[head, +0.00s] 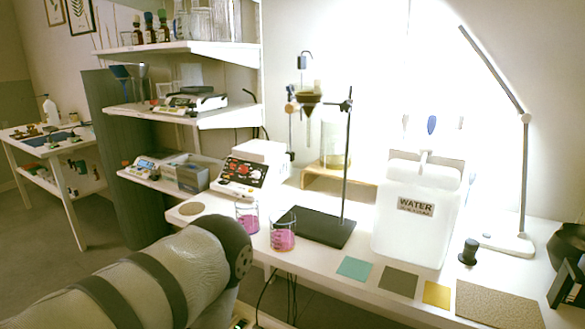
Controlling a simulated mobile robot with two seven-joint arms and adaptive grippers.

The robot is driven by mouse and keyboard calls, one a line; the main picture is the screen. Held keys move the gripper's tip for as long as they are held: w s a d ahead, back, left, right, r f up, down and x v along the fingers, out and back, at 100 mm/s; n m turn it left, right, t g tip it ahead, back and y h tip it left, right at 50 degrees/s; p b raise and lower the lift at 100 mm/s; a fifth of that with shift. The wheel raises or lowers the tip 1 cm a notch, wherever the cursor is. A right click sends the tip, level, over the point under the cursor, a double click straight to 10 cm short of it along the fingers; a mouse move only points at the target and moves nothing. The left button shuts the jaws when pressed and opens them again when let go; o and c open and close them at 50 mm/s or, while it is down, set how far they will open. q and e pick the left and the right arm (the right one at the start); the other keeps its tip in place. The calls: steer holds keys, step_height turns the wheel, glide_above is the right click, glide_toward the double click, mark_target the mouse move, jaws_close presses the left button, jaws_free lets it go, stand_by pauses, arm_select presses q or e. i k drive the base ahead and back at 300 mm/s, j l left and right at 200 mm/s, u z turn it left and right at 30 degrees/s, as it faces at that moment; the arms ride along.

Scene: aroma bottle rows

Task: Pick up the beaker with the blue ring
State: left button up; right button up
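Two small glass beakers with pink liquid stand near the front edge of the white bench. The left beaker (247,217) stands behind the end of my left arm. The right beaker (283,233) stands closer to the front, beside the black stand base. Both are upright and apart. The rings on them are too small to tell their colour for certain. My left arm reaches in from the lower left and ends just left of the beakers; its gripper does not show. My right gripper is not in view.
A black stand base (322,226) with a tall rod is right of the beakers. A large white water container (417,235) stands further right. Flat coloured squares (397,280) lie along the front edge. A red-buttoned device (243,175) sits behind the beakers.

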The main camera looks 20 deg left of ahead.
mark_target(247, 210)
steer(key=u, duration=1.1)
